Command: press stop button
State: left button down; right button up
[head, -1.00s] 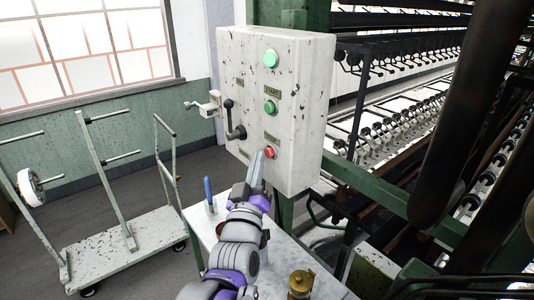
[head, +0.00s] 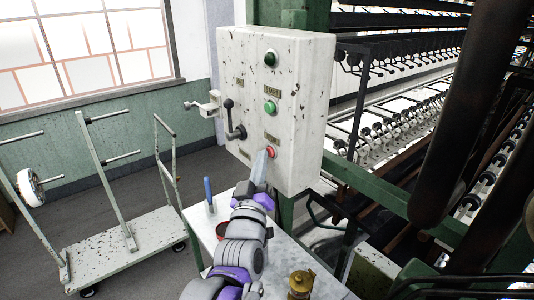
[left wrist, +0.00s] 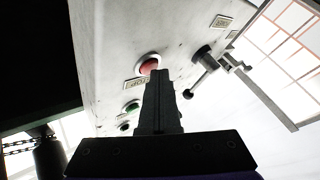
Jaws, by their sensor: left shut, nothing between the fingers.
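The red stop button (head: 271,151) is low on the front of the worn white control box (head: 288,84). My left gripper (head: 263,156) is shut and empty, its fingertips right at the red button and appearing to touch it. In the left wrist view the red button (left wrist: 149,66) shows just beyond the fingertips (left wrist: 158,74), with a label plate below it. The green start button (head: 270,106) is above the red one. The round lamp (head: 270,58) at the top of the box is dark green, unlit. My right gripper is not in view.
A black lever (head: 235,132) stands out from the box's left side. A white bench below holds a blue-handled tool (head: 208,190) and a brass pot (head: 301,283). A cart (head: 130,245) is at left; the reeling machine (head: 440,110) fills the right.

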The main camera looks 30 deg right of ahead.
pick_arm(q)
jog(key=shift+a, duration=0.1)
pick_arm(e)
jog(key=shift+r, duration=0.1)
pick_arm(q)
jog(key=shift+s+a, duration=0.1)
jog(key=shift+a, duration=0.65)
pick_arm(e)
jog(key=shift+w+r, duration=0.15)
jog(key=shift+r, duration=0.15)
pick_arm(q)
jog(key=shift+a+p, duration=0.1)
jog(key=shift+p, duration=0.2)
jog(key=a, duration=0.1)
jog(key=a+p, duration=0.1)
jog(key=a, duration=0.2)
jog(key=shift+s+a+p, duration=0.35)
jog(key=shift+a+p, duration=0.05)
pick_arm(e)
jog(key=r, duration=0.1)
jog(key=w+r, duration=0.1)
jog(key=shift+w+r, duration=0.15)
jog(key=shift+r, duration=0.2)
